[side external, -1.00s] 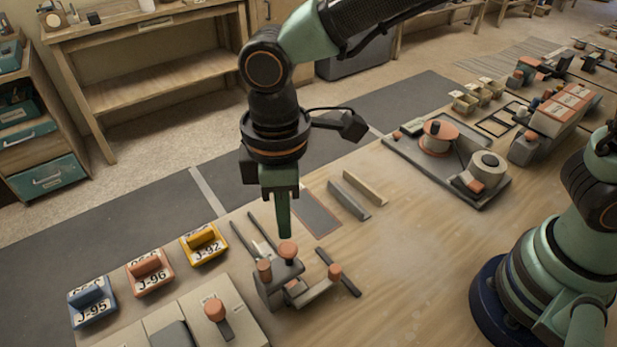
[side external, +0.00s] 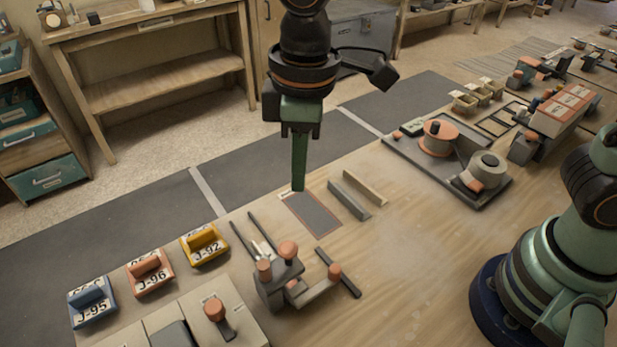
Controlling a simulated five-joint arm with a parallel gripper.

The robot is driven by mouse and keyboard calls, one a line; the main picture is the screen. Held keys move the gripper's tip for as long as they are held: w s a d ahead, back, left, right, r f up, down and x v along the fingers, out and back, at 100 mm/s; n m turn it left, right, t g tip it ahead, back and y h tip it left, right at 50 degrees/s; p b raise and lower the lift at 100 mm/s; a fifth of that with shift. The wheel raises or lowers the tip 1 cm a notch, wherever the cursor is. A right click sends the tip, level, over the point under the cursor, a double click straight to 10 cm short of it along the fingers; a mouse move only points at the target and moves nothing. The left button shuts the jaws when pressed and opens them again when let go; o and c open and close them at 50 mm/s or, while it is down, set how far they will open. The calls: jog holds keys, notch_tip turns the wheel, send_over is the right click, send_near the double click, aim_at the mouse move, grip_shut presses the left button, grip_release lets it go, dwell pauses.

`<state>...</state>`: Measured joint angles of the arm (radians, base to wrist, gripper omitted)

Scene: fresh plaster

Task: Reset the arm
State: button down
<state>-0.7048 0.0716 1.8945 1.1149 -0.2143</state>
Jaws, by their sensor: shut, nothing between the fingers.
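My gripper (side external: 298,188) points straight down, its green fingers shut together with nothing between them. In the side external view its tips show over the far edge of a flat dark rectangular plate (side external: 314,214) on the wooden bench. I cannot tell how high above the bench the tips are. The arm above the wrist runs out of the top of the picture.
A fixture with orange knobs (side external: 283,276) stands near the front. Blue (side external: 92,302), orange (side external: 150,272) and yellow (side external: 204,245) labelled blocks line the left. Two bars (side external: 349,200) lie beside the plate. A grey tray (side external: 415,160) holds round parts. The bench right of centre is bare.

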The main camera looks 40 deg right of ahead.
jog(key=d+r+m+t, duration=0.2)
jog(key=d+m, duration=0.3)
jog(key=d, duration=0.7)
jog(key=d+r+m+t, duration=0.1)
jog(key=d+m+t, duration=0.2)
jog(key=d, duration=0.9)
jog(key=m, duration=0.2)
jog(key=shift+s+d+r+m, duration=0.3)
jog(key=shift+s+d+r, duration=0.05)
jog(key=shift+d+r, duration=0.05)
